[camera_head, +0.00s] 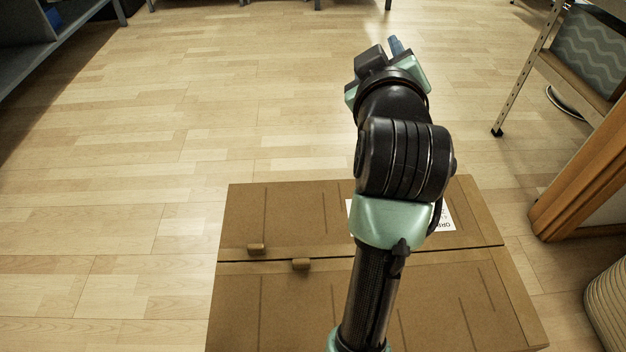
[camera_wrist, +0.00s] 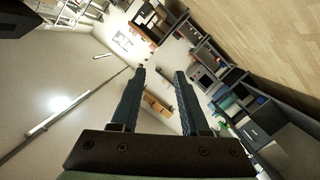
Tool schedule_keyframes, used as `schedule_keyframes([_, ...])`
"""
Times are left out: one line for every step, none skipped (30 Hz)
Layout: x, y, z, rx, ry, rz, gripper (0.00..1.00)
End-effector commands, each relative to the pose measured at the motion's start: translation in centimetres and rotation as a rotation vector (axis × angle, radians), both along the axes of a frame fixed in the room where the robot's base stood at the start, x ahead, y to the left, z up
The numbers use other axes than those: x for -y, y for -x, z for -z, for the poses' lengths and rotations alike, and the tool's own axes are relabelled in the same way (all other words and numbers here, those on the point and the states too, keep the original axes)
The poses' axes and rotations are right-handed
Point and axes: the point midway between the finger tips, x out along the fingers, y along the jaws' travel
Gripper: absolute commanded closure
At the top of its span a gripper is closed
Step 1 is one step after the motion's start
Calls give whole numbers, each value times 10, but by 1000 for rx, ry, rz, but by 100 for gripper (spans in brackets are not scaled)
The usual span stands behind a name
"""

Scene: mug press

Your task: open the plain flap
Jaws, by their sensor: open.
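A brown cardboard box with two closed top flaps lies below my arm in the head view. The far flap (camera_head: 300,213) carries a white printed label (camera_head: 446,216), partly hidden by my arm. The near flap (camera_head: 270,305) shows no label on its visible part, so it looks like the plain one. Each flap has a small tab at the middle seam: the far tab (camera_head: 256,249) and the near tab (camera_head: 301,264). My gripper (camera_head: 396,46) is raised beyond the box, away from both flaps. In the wrist view its two dark fingers (camera_wrist: 160,95) are apart with nothing between them.
A metal-legged shelf (camera_head: 522,82) and a wooden post (camera_head: 580,160) stand at the right. A ribbed beige container (camera_head: 609,300) is at the lower right. Grey shelving (camera_head: 50,45) is at the far left. The wooden floor (camera_head: 120,180) left of the box is clear.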

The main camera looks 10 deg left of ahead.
Motion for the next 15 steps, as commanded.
schedule_keyframes([0,-7,2,-96,59,-26,55])
schedule_keyframes([-1,-10,13,-151,99,-46,55])
schedule_keyframes([-2,-11,28,-225,149,-77,55])
schedule_keyframes([-3,-11,38,-279,186,-104,55])
schedule_keyframes([-4,-11,49,-333,221,-133,55])
schedule_keyframes([-5,-8,62,-401,266,-176,55])
schedule_keyframes([-6,-5,71,-452,298,-211,55])
schedule_keyframes([-6,-1,81,-502,329,-248,55])
schedule_keyframes([-8,6,92,-565,367,-303,55])
schedule_keyframes([-9,12,100,-613,394,-346,55])
schedule_keyframes([-9,18,108,-658,420,-391,55])
schedule_keyframes([-10,28,117,-715,450,-456,55])
schedule_keyframes([-11,37,123,-757,471,-506,55])
schedule_keyframes([-12,46,128,-796,489,-560,55])
schedule_keyframes([-14,58,135,-845,510,-632,55])
